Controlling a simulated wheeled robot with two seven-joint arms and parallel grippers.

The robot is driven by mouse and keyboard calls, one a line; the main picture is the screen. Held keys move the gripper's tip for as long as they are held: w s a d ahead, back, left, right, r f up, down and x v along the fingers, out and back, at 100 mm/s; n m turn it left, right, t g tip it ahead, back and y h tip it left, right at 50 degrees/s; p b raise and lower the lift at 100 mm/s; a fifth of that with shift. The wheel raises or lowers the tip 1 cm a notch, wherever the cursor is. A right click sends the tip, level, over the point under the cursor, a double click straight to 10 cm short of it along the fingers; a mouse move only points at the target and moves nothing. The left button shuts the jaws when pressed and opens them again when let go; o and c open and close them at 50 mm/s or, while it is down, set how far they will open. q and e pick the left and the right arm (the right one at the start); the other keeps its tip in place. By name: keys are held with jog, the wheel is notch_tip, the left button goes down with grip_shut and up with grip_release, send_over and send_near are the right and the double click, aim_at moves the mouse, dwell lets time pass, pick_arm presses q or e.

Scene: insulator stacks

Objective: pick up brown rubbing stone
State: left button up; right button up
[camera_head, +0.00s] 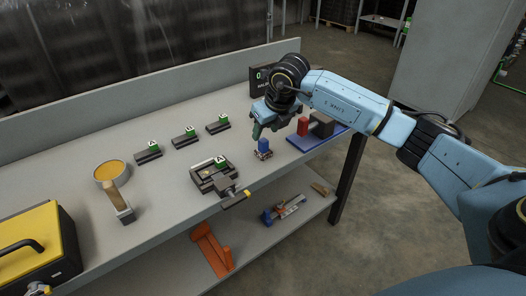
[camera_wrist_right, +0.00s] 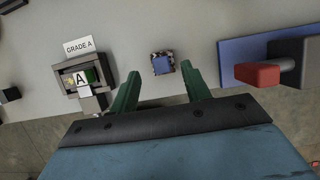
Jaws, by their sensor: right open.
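A small block (camera_head: 264,154) with a brown speckled base and a blue top stands on the grey workbench, near its front edge; it looks like the rubbing stone. In the right wrist view the same block (camera_wrist_right: 162,63) shows from above, just beyond and between the fingertips. My right gripper (camera_head: 257,131) is open, its green fingers pointing down above and slightly behind the block. Nothing is between the fingers. The fingers look clear of the block, but the exact height gap is hard to tell. My left gripper is not in view.
Right of the block, a blue base (camera_head: 308,141) carries a red cylinder (camera_head: 303,126) and a dark block. Left stands a dark fixture (camera_head: 207,181) with an "A" tag. A yellow-topped case (camera_head: 32,240) is far left. The lower shelf holds an orange tool (camera_head: 211,249).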

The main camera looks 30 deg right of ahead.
aim_at(264, 140)
jog(key=x, duration=0.3)
jog(key=b+x, duration=0.1)
jog(key=x, duration=0.1)
jog(key=shift+s+d+f, duration=0.1)
jog(key=shift+s+f, duration=0.05)
jog(key=shift+s, duration=0.2)
jog(key=shift+w+f, duration=0.15)
jog(key=shift+f, duration=0.05)
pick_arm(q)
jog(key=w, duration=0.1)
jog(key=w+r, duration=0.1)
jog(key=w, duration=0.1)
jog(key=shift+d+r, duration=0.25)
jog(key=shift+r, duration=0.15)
pick_arm(e)
jog(key=shift+c, duration=0.2)
grip_shut()
